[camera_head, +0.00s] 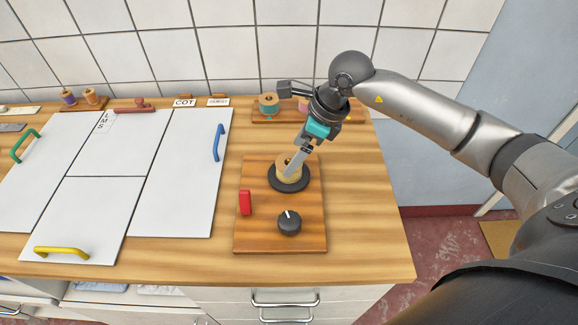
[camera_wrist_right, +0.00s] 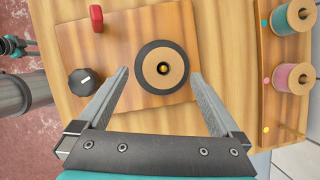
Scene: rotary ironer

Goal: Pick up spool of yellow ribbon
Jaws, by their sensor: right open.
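The spool of yellow ribbon (camera_head: 289,165) stands upright on a round black disc (camera_head: 304,184) on a wooden board. From above, in the right wrist view, its wooden top (camera_wrist_right: 149,68) shows a dark centre hole. My right gripper (camera_head: 293,166) comes down over the spool from the upper right. In the right wrist view the open fingers of my right gripper (camera_wrist_right: 160,75) lie on either side of the spool, with a gap on each side. What seems to be my left gripper (camera_wrist_right: 14,46) shows small at the left edge; its jaws are unclear.
The board carries a red switch (camera_head: 245,202) and a black knob (camera_head: 289,222). A rack (camera_wrist_right: 266,75) with teal (camera_wrist_right: 292,18) and pink (camera_wrist_right: 292,78) spools stands behind. White panels with green, yellow and blue handles (camera_head: 219,142) lie to the left.

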